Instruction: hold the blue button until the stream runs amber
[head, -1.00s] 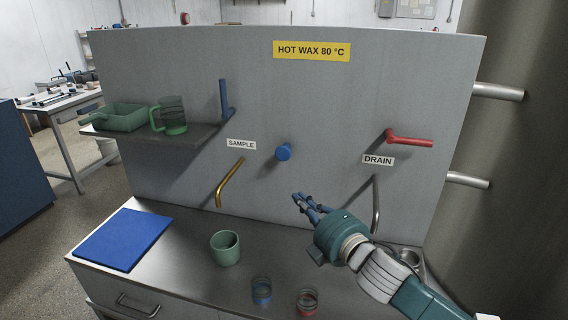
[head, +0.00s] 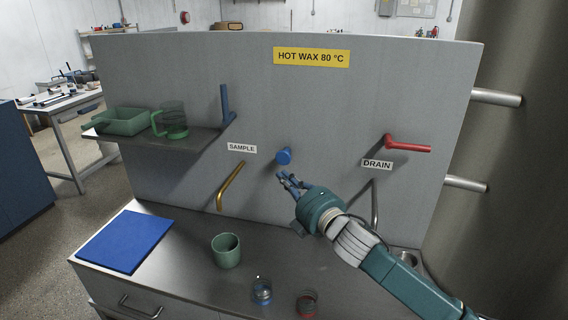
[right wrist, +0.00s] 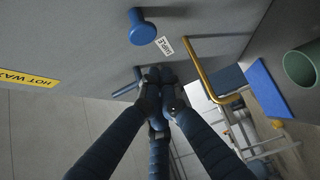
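The blue button (head: 284,156) sticks out of the grey panel, right of the SAMPLE label; it also shows in the right wrist view (right wrist: 143,30). My right gripper (head: 285,178) is just below and in front of the button, apart from it. Its fingertips are drawn together and empty in the right wrist view (right wrist: 162,76). The brass spout (head: 230,186) hangs below the SAMPLE label, and no stream shows from it. A green mug (head: 226,251) stands upright on the steel counter, in front of the spout. My left gripper is out of view.
A blue lever (head: 226,103) is above the SAMPLE label; a red lever (head: 409,146) is above DRAIN. A blue-based glass (head: 262,291) and a red-based glass (head: 307,303) stand at the counter front. A blue mat (head: 127,240) lies left. A shelf (head: 180,141) holds green ware.

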